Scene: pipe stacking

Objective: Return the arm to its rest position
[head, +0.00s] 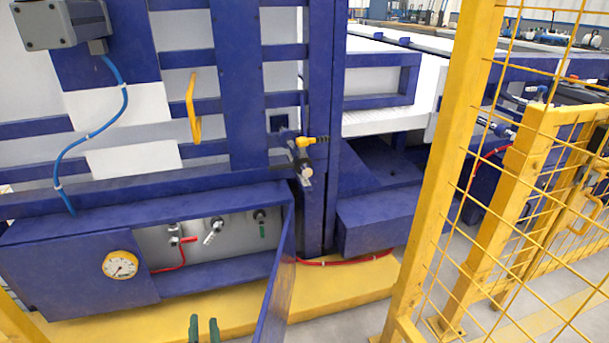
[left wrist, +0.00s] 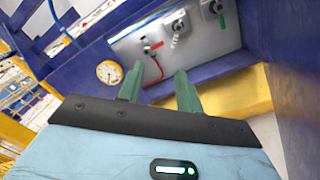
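My left gripper (head: 204,326) shows at the bottom edge of the head view as two green fingertips with a gap between them. The left wrist view shows the same gripper (left wrist: 159,80) open, with nothing between its fingers. It is in front of the open blue cabinet (head: 80,275), apart from the valves in it. My right gripper is in neither view. Most of the left arm is hidden below the head view.
A blue door (head: 276,290) stands open right of the left gripper. The cabinet holds a pressure gauge (head: 120,265), a red-handled valve (head: 176,236) and a green-handled valve (head: 262,222). A yellow mesh fence (head: 490,190) stands at right.

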